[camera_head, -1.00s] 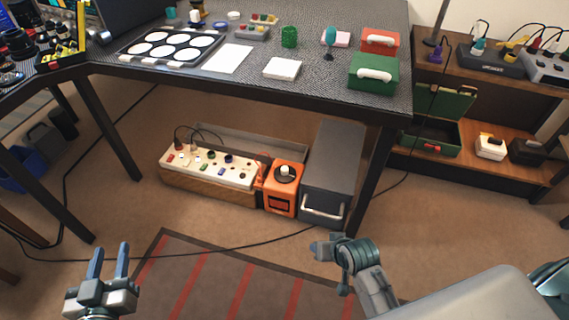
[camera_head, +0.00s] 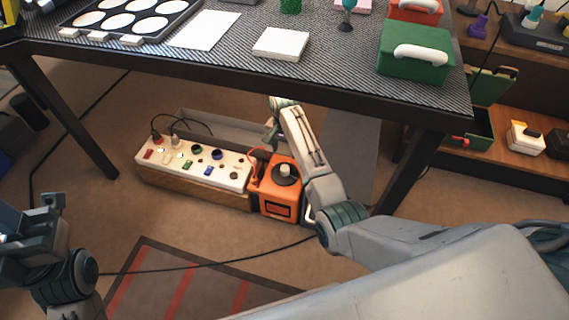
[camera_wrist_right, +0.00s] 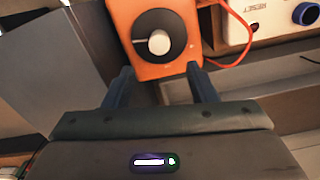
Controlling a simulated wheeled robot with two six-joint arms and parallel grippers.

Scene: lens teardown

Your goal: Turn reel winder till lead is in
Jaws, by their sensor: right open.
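The reel winder is an orange box (camera_head: 279,205) under the table, with a black round dial and a pale knob (camera_head: 286,170) on its top. In the right wrist view the orange box (camera_wrist_right: 178,69) shows its dial and white knob (camera_wrist_right: 159,42) just beyond my fingertips. A red-orange lead (camera_wrist_right: 240,35) loops from its side. My right gripper (camera_wrist_right: 160,75) is open and empty, with its fingers pointing at the box below the knob. In the head view the right arm reaches under the table and partly hides the gripper. My left gripper (camera_head: 42,215) is at the left edge; its jaw gap is unclear.
A white power panel (camera_head: 195,165) with sockets and switches stands left of the orange box. A dark grey cabinet (camera_head: 350,150) stands to its right, partly behind my arm. The table edge (camera_head: 250,88) hangs above. A black cable crosses the floor.

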